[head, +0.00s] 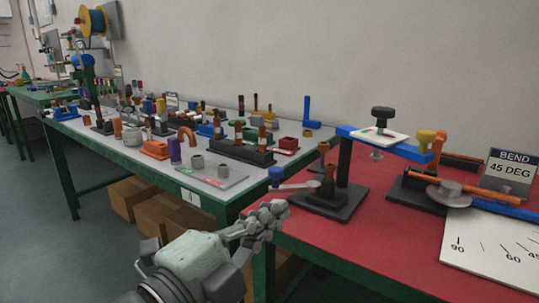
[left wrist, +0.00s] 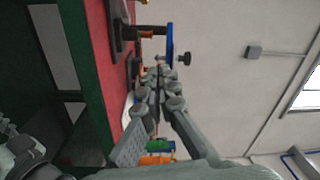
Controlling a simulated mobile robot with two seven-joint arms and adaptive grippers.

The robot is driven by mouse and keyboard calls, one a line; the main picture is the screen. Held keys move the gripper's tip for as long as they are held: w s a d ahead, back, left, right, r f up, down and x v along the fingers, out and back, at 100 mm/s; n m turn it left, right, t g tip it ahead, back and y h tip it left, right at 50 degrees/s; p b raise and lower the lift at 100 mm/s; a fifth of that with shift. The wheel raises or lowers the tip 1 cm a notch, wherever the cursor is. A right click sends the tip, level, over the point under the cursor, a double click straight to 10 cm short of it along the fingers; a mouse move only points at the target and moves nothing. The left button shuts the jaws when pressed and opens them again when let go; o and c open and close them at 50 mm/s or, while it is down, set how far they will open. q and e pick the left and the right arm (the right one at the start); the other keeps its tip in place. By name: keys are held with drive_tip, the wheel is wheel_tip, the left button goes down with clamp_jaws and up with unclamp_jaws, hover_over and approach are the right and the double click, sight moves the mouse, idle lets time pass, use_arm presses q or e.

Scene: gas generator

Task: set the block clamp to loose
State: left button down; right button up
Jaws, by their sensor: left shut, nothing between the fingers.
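A black knob (head: 382,115) stands over a white plate with small green and red marks (head: 378,135), on a blue arm (head: 415,152) held up by a black post. Below it, a black-based stand (head: 328,201) carries a short copper-coloured piece (head: 328,180) and a grey lever with a blue knob (head: 276,174). I cannot tell which part is the block clamp's handle. My left gripper (head: 273,211) is shut and empty, at the red table's front left edge, just below the blue knob in the picture. The left wrist view shows its fingers (left wrist: 159,82), with the black knob (left wrist: 184,59) beyond them.
The red table (head: 340,250) also holds a bender with an orange bar (head: 462,187), a "BEND 45 DEG" sign (head: 510,170) and an angle scale (head: 500,240). A green-edged table (head: 225,195), crowded with fittings, stands to the left. Cardboard boxes (head: 155,210) lie under it.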

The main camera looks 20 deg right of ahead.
sight(275, 183)
use_arm(q)
drive_tip(key=w+d+y, duration=0.1)
drive_tip(key=w, duration=0.2)
drive_tip(key=w+d+f+y, duration=0.1)
drive_tip(key=w+d, duration=0.1)
drive_tip(key=w, duration=0.2)
drive_tip(key=w+d+f+p, duration=0.1)
drive_tip(key=w, duration=0.2)
drive_tip(key=shift+w+d+t+y, duration=0.15)
drive_tip(key=shift+d+t+y, duration=0.25)
drive_tip(key=shift+w+a+f, duration=0.1)
drive_tip(key=shift+w+a, duration=0.1)
drive_tip(key=shift+w, duration=1)
drive_tip(key=shift+w+f, duration=0.1)
drive_tip(key=shift+w, duration=0.45)
use_arm(e)
drive_tip(key=s+d+f+g, duration=0.2)
drive_tip(key=s+d+g, duration=0.1)
drive_tip(key=s, duration=0.3)
drive_tip(key=shift+f+h, duration=0.2)
drive_tip(key=shift+h, duration=0.2)
use_arm(q)
drive_tip(key=shift+a+m, duration=0.1)
drive_tip(key=shift+m, duration=0.2)
use_arm(e)
drive_tip(key=shift+r+m, duration=0.1)
drive_tip(key=shift+m, duration=0.2)
